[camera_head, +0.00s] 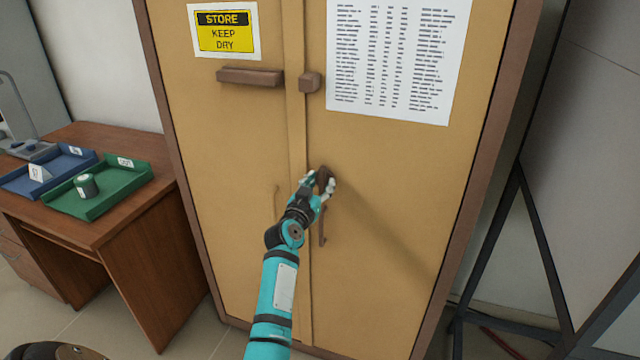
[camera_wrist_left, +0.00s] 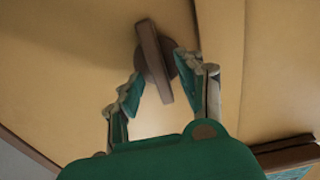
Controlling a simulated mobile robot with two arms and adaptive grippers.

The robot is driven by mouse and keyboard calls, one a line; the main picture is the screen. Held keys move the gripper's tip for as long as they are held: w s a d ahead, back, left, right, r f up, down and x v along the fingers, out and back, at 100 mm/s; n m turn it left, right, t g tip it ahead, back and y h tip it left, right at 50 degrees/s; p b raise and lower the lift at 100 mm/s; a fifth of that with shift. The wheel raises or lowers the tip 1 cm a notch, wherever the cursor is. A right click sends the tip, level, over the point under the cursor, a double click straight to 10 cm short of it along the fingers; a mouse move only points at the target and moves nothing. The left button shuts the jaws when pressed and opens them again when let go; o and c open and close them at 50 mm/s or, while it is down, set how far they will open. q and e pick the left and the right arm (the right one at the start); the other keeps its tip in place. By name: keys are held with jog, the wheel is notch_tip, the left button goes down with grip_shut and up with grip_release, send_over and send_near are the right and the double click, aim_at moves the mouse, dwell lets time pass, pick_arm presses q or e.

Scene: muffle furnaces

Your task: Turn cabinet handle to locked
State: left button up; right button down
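The tan cabinet (camera_head: 235,130) stands in front of me with two doors. Its brown turning handle (camera_head: 325,177) is on the right door near the seam, mostly hidden by my gripper. In the left wrist view the handle (camera_wrist_left: 153,58) is a narrow bar on a round base, slightly tilted in the picture. My left gripper (camera_head: 321,183) is at the handle. In the left wrist view the fingers (camera_wrist_left: 158,78) are apart, one on each side of the bar, with a gap visible on the left side. I cannot tell whether the right fingertip touches the base. My right gripper is not in view.
A brown bar (camera_head: 250,77) and a small block (camera_head: 309,82) sit higher on the doors. A pull handle (camera_head: 322,226) hangs below my gripper. A wooden desk (camera_head: 140,240) with a green tray (camera_head: 115,197) stands left. A dark metal frame (camera_head: 545,250) stands right.

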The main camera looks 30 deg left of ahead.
pick_arm(q)
jog(key=shift+w, duration=0.1)
jog(key=shift+c, duration=0.4)
grip_shut()
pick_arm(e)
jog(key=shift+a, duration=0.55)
